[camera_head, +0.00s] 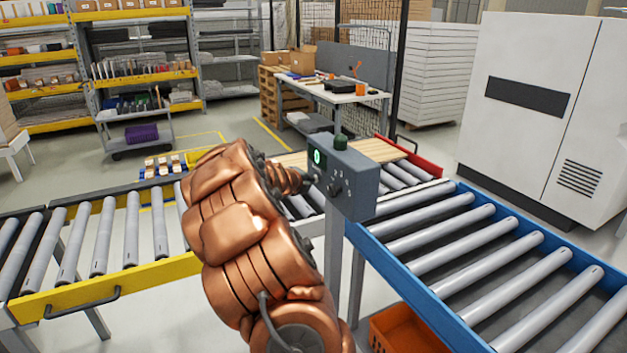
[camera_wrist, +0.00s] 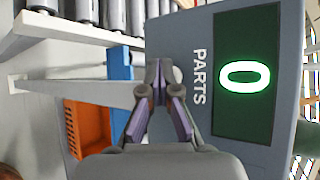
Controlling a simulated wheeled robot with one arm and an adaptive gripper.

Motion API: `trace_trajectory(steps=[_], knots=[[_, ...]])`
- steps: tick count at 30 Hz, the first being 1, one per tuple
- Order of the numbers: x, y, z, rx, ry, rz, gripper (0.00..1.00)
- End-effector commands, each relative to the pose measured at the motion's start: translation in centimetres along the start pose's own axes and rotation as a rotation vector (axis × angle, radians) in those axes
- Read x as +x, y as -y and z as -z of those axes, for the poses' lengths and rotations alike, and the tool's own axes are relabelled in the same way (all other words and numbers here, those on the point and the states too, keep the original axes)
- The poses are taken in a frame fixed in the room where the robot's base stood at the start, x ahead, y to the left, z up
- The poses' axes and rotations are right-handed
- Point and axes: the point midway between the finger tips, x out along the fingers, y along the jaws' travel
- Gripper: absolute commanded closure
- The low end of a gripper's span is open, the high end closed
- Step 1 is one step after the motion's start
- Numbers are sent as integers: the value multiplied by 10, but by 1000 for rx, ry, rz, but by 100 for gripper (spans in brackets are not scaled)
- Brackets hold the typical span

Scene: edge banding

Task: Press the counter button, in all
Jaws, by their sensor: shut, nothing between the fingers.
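The counter is a grey box (camera_head: 361,188) on a post, with a small lit green display at its upper left. In the wrist view the counter face (camera_wrist: 206,22) appears turned sideways, with the word PARTS and a green display (camera_wrist: 245,77) reading 0. A green dome (camera_head: 340,142) sits on top of the box; I cannot tell if it is a lamp or a button. My gripper (camera_wrist: 158,66) is shut and empty, its tips close in front of the counter face. Contact cannot be told. No button shows clearly in the wrist view; the gripper covers part of the face.
A blue-framed roller conveyor (camera_head: 452,292) lies right of the counter, a yellow-framed one (camera_head: 130,277) left. An orange bin (camera_head: 402,330) sits below. A large white machine (camera_head: 545,110) stands at the right back. A worktable (camera_head: 335,94) and shelves are behind.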

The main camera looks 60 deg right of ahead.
Motion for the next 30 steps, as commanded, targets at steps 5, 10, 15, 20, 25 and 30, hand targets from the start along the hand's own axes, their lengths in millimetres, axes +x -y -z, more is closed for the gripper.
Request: trace_trajectory(steps=[5,10,15,20,25,30], knots=[[0,0,1,0,-1,0,100],[-2,-1,-1,0,-2,0,100],[-8,-5,-5,-2,-2,-1,100],[-12,-9,-8,-1,-1,-1,100],[-13,-10,-9,-1,-1,0,100],[-13,-10,-9,-1,-1,0,100]])
